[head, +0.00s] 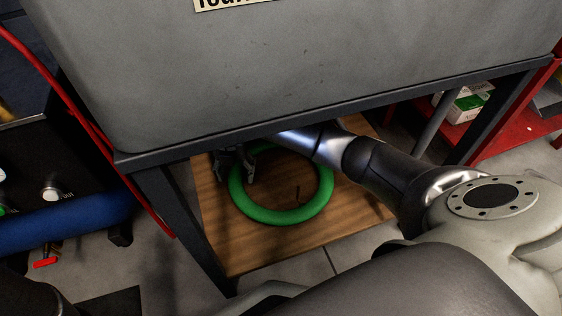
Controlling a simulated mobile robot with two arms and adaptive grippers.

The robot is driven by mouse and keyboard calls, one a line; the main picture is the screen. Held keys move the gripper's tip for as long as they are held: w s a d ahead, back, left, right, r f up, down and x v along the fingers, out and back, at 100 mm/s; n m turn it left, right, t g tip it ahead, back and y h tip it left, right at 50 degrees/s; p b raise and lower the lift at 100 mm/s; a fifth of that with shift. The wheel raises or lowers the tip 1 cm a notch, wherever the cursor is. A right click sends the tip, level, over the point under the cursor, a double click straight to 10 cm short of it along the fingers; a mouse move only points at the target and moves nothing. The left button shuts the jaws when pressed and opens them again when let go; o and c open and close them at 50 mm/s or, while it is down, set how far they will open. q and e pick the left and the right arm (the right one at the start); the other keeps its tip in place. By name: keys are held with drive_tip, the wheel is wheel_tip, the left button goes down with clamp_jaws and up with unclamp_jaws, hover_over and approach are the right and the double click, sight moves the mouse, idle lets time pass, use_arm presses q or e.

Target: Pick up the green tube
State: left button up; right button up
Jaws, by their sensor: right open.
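The green tube (281,216) is a ring lying flat on a wooden shelf (245,250) under a grey tank. My right arm comes in from the right and reaches under the tank's frame over the shelf. My right gripper (250,173) is open at the ring's upper left edge, with a finger overlapping the ring in the picture. I cannot tell whether it touches the tube. The tank's lower frame hides part of the gripper and wrist. My left gripper is not in view.
The grey tank (300,75) and its dark frame (183,222) close off the space above the shelf. A red hose (85,120) and a blue machine (68,222) stand at the left. A red shelf (515,135) with boxes is at the right.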

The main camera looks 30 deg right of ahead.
drive_tip(key=shift+f, duration=0.1)
drive_tip(key=c, duration=1.1)
drive_tip(key=shift+c, duration=0.2)
